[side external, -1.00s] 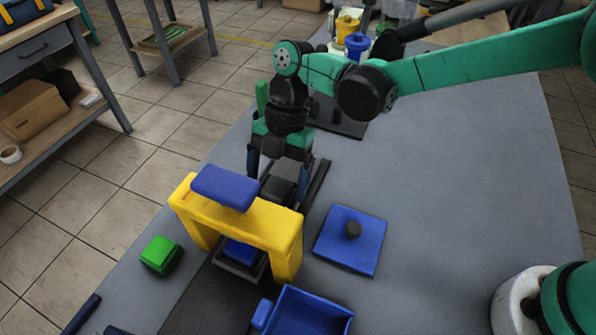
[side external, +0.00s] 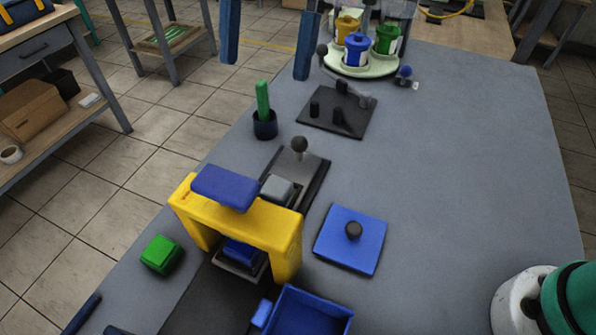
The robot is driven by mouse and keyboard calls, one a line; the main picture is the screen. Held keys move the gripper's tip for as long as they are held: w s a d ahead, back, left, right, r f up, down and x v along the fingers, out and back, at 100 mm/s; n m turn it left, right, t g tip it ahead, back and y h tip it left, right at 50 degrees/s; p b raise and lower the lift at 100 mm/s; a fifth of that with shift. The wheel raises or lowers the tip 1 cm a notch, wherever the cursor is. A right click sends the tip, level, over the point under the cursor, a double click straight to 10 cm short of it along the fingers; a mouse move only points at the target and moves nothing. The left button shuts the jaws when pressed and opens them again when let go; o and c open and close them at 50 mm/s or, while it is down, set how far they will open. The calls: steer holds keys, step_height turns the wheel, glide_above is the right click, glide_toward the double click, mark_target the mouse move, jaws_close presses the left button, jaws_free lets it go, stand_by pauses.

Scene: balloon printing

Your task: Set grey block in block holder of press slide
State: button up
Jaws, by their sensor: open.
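The grey block (side external: 277,188) sits on the dark press slide (side external: 316,172), just behind the yellow press frame (side external: 240,222). It appears to be seated in the block holder, but the frame partly hides its lower edges, so I cannot tell how deep it sits. The slide has a round grey knob (side external: 299,144) at its far end. My gripper (side external: 265,68) is at the top of the view, its two blue fingers wide apart with nothing between them. It is well above and clear of the grey block.
A green stick stands in a dark cup (side external: 265,128) behind the slide. A black fixture plate (side external: 337,112) and a round stand with colored pots (side external: 360,66) lie farther back. A green block (side external: 160,254), blue lidded plate (side external: 350,240) and blue tray (side external: 308,310) surround the press.

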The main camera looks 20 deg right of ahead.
steer(key=s+a+r, duration=0.1)
steer(key=s+a, duration=0.1)
steer(key=s, duration=0.7)
steer(key=s+a+r, duration=0.2)
steer(key=s, duration=0.7)
steer(key=w+d+f+m+t, duration=0.6)
steer(key=w+d+m, duration=0.4)
steer(key=d+m, duration=0.3)
steer(key=w+d+f+m+t+h, duration=0.1)
steer(key=d+f+m+t, duration=0.1)
steer(key=d+m, duration=0.5)
steer(key=w+d+f+m+t+h, duration=0.1)
steer(key=d+f+m+t+h, duration=0.1)
steer(key=d+f+m, duration=0.2)
steer(key=d+m, duration=0.3)
steer(key=d, duration=0.2)
steer(key=shift+f, duration=0.3)
